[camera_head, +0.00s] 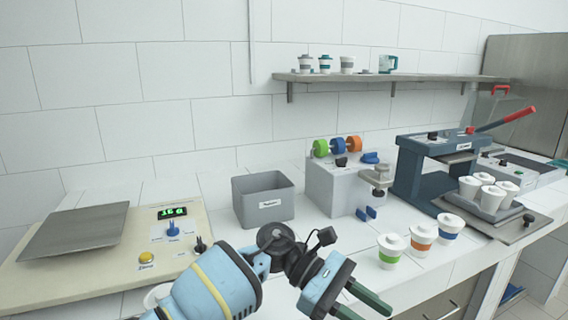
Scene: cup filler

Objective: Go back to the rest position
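My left gripper (366,308) reaches in from the bottom left and hangs over the front of the counter. Its two dark green fingers are apart, with nothing seen between them; the lower finger is cut off by the picture's bottom edge. My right gripper is not in view. Three white lidded cups stand upright in a row to the right of the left gripper and apart from it: one with a green band (390,257), one with an orange band (420,243) and one with a blue band (448,232).
A scale (130,250) with a lit green display stands at left. A grey bin (293,204), a grey dispenser box (318,186) and a dark blue press (408,172) with several white cups line the back. A wall shelf (400,78) holds cups. A white round object (156,296) is partly hidden by my arm.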

